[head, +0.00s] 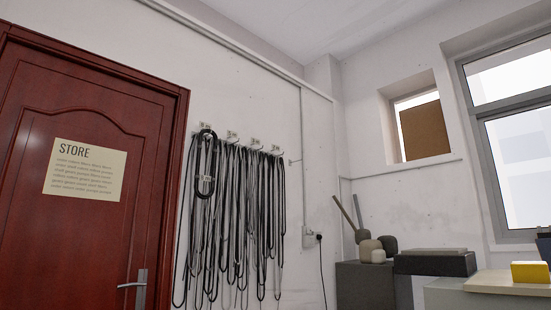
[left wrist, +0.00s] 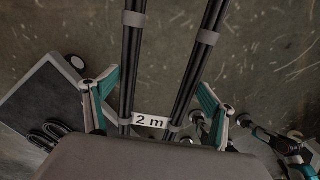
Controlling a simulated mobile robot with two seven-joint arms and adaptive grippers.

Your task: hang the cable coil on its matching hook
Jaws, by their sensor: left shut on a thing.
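In the left wrist view my left gripper (left wrist: 156,112) is shut on a black cable coil (left wrist: 128,62), whose two bundled sides run up between the fingers. Grey bands wrap the bundles, and a white tag (left wrist: 150,121) reads "2 m". The rest of this coil is out of that view. In the head view a row of hooks (head: 232,136) with small labels, too small to read, is on the white wall. A dark looped coil with a pale tag (head: 206,178) shows at the leftmost hook; I cannot tell whether it hangs there. No gripper is distinguishable in the head view.
Many dark cables (head: 240,220) hang close together below the hooks. A red door (head: 85,190) marked STORE stands left of them. A wall socket (head: 309,232) and cabinets are to the right. The wrist view shows a grey tray (left wrist: 40,95) and teal-jointed parts (left wrist: 290,145), probably mine.

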